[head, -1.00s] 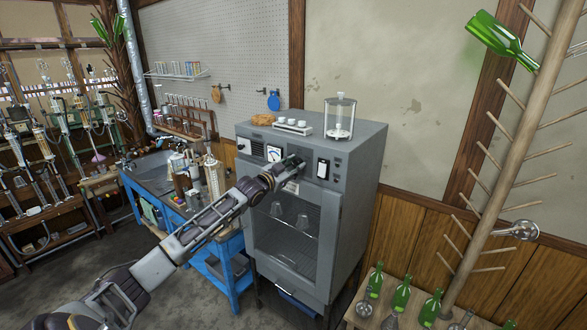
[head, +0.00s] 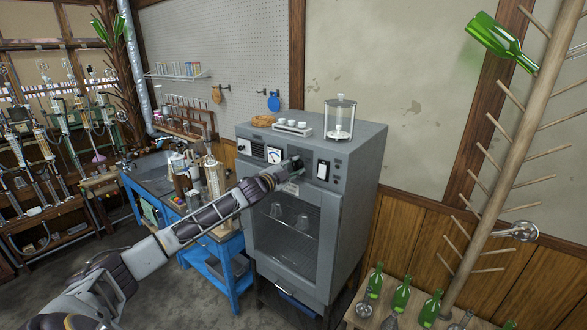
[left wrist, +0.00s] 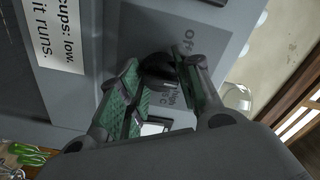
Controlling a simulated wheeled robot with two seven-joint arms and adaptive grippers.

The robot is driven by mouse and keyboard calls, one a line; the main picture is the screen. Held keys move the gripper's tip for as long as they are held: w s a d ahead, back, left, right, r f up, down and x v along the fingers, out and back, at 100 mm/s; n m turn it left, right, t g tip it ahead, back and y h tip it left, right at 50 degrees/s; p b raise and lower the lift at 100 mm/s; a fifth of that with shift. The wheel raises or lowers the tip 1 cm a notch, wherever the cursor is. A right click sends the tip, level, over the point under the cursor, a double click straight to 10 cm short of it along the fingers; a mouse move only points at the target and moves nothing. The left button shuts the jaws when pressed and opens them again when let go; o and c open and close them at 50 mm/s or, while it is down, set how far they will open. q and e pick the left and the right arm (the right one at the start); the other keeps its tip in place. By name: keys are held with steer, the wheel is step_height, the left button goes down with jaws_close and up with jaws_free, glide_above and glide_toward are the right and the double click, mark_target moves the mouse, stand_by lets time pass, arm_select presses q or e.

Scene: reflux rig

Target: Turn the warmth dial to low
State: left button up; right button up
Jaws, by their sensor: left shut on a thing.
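The warmth dial (left wrist: 157,68) is a dark round knob on the grey front panel of the cabinet (head: 345,215). My left gripper (left wrist: 160,84) has its green-padded fingers on either side of the dial and is shut on it. In the head view the left gripper (head: 288,168) reaches the panel and covers most of the dial. Printed words around the knob include "off" and part of "high"; the pointer's setting cannot be told. My right gripper is not in view.
A gauge (head: 274,154) and a white-faced switch (head: 323,168) flank the dial. A glass jar (head: 340,118) and a small tray of cups (head: 292,128) stand on top of the cabinet. A blue bench (head: 228,255) is at left, green bottles (head: 402,293) at lower right.

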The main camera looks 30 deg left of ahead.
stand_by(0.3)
arm_select(q)
steer(key=o, duration=1)
steer(key=shift+o, duration=0.3)
steer(key=shift+s, duration=0.15)
steer(key=s, duration=1.1)
steer(key=shift+s+a, duration=0.3)
steer(key=shift+a, duration=0.15)
stand_by(0.5)
stand_by(1.0)
